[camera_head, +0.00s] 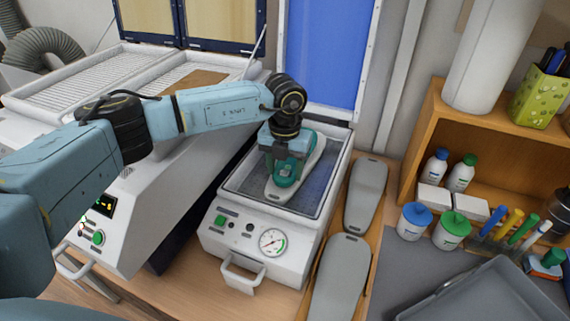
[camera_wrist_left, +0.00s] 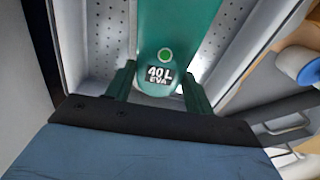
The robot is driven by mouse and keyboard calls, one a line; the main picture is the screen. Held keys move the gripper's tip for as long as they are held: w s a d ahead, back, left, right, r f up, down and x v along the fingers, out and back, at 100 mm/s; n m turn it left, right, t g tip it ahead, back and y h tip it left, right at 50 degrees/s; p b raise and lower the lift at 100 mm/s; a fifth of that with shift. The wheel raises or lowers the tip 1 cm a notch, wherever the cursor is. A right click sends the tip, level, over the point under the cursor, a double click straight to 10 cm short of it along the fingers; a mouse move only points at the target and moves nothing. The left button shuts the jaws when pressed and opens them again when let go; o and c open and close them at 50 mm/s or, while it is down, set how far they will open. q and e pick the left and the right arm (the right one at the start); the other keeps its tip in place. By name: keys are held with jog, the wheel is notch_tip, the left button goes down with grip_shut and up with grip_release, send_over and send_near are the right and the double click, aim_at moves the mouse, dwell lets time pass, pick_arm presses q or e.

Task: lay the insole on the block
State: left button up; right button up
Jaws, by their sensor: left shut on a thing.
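A teal insole (camera_head: 287,175) is held by my left gripper (camera_head: 286,158), over the pale foot-shaped block (camera_head: 317,150) in the bed of the forming machine. In the left wrist view, the heel end of the insole (camera_wrist_left: 180,30) carries a green dot and a "40 L EVA" label. The fingers of my left gripper (camera_wrist_left: 162,88) are on both sides of that heel. The insole covers part of the block, and the gripper hides some of the insole. I cannot tell whether the insole touches the block. My right gripper is not in view.
The forming machine (camera_head: 215,240) has a pressure gauge, front handle and raised blue lid (camera_head: 325,50). Two grey foot shapes (camera_head: 366,193) lie in a wooden tray to its right. A wooden shelf (camera_head: 430,120) with bottles and a grey tray (camera_head: 490,295) stand further right.

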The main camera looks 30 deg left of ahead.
pick_arm(q)
jog(key=shift+f+b, duration=0.3)
jog(key=shift+f, duration=0.2)
dwell(0.6)
dwell(0.3)
jog(key=o, duration=1.1)
jog(key=shift+c, duration=0.2)
notch_tip(320, 180, up, 13)
jog(key=b, duration=0.1)
jog(key=shift+r, duration=0.2)
